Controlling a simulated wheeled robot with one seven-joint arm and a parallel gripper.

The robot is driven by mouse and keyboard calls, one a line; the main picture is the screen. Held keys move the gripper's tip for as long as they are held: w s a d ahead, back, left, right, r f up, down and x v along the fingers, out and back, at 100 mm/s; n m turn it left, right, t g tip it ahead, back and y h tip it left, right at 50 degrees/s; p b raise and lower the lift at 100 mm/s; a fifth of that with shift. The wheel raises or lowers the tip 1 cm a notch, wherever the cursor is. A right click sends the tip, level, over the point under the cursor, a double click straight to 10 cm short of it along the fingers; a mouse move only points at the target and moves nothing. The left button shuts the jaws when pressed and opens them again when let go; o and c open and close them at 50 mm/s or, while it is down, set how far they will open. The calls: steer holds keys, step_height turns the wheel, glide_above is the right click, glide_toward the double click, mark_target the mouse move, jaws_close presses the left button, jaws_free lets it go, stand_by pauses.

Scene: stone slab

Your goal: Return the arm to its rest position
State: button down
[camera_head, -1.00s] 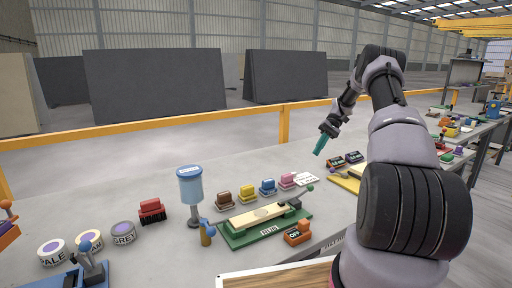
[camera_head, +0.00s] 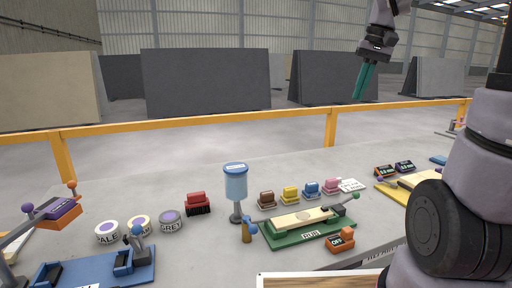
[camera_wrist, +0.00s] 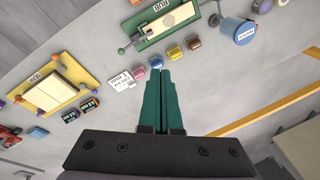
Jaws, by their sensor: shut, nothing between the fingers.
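My gripper (camera_head: 364,80) is raised in the air at the upper right of the head view, above the yellow rail behind the table. Its green fingers hang downward, shut against each other and empty. In the wrist view the shut fingers (camera_wrist: 160,100) point toward the tabletop, with a white card (camera_wrist: 122,80) and small coloured blocks beyond their tips. The fingers touch nothing. My forearm fills the right side of the head view.
On the stone table stand a green fixture (camera_head: 310,229), a blue-capped dispenser (camera_head: 236,185), a red brush (camera_head: 198,203), several round tins (camera_head: 170,221), a blue fixture (camera_head: 98,270) and a yellow fixture (camera_head: 398,192). A yellow rail (camera_head: 200,119) runs behind. The air around my gripper is clear.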

steer(key=s+a+m+t, duration=0.1)
steer(key=s+a+t, duration=0.2)
steer(key=s, duration=1.2)
steer(key=t, duration=0.2)
steer(key=shift+r+m+t, duration=0.3)
steer(key=shift+m, duration=0.1)
